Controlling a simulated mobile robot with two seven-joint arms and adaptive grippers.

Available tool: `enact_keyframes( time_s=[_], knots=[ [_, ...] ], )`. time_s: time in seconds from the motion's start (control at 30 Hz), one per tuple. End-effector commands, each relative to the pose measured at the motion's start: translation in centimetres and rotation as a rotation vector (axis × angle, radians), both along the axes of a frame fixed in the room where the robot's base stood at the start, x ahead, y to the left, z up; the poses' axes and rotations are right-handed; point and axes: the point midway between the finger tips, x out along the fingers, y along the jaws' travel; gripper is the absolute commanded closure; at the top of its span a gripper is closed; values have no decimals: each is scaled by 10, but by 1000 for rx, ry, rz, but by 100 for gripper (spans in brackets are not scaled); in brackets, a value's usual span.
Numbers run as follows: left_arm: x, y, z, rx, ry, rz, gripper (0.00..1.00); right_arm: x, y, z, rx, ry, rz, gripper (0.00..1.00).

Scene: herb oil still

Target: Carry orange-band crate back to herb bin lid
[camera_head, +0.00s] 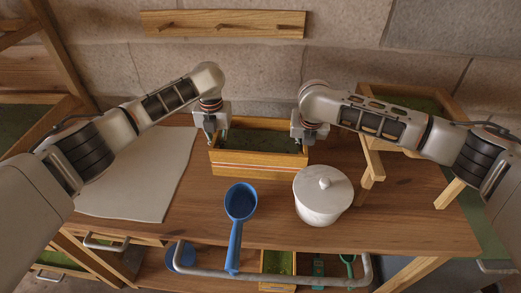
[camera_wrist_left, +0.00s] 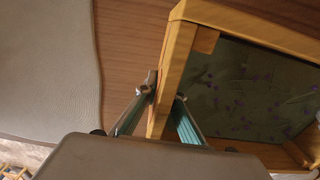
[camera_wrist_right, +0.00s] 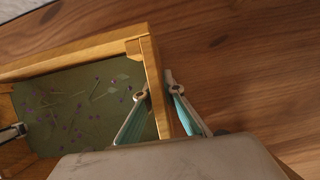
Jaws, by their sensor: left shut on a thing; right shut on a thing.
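The orange-band crate (camera_head: 258,166) is a wooden box with an orange and white stripe along its front. It is at the back middle of the table, level, with dark green herbs and purple specks inside. My left gripper (camera_head: 217,137) is shut on its left end wall; the left wrist view shows the fingers on both sides of that wall (camera_wrist_left: 172,85). My right gripper (camera_head: 302,138) is shut on its right end wall, which also shows in the right wrist view (camera_wrist_right: 155,85). I cannot tell whether the crate touches the table. I cannot make out a herb bin lid for certain.
A white lidded pot (camera_head: 323,197) and a blue ladle (camera_head: 239,205) are in front of the crate. A pale cloth (camera_head: 140,175) covers the table's left. A wooden bin with green contents (camera_head: 405,97) stands at the back right. A metal rail (camera_head: 270,277) runs along the front.

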Motion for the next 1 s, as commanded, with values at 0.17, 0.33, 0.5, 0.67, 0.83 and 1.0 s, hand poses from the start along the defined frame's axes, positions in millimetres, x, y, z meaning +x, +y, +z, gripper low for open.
enact_keyframes(
  time_s=[0.17, 0.33, 0.5, 0.67, 0.83, 1.0],
  knots=[
    [1, 0, 1, 0, -2, 1, 100, 1, 0, 2, 0, -3, 0, 100],
    [1, 0, 5, 0, -3, 1, 100, 1, 0, 5, 0, -4, 0, 100],
    [2, 1, 15, 1, -5, 1, 100, 1, 0, 15, 0, -6, -1, 100],
    [2, 1, 28, 0, -7, 1, 100, 2, 0, 28, 0, -8, -1, 100],
    [2, 1, 42, 0, -7, 1, 100, 2, -1, 42, 0, -7, -1, 100],
    [2, 1, 51, 1, -5, 1, 100, 1, -1, 51, 0, -6, -1, 100]
  ],
)
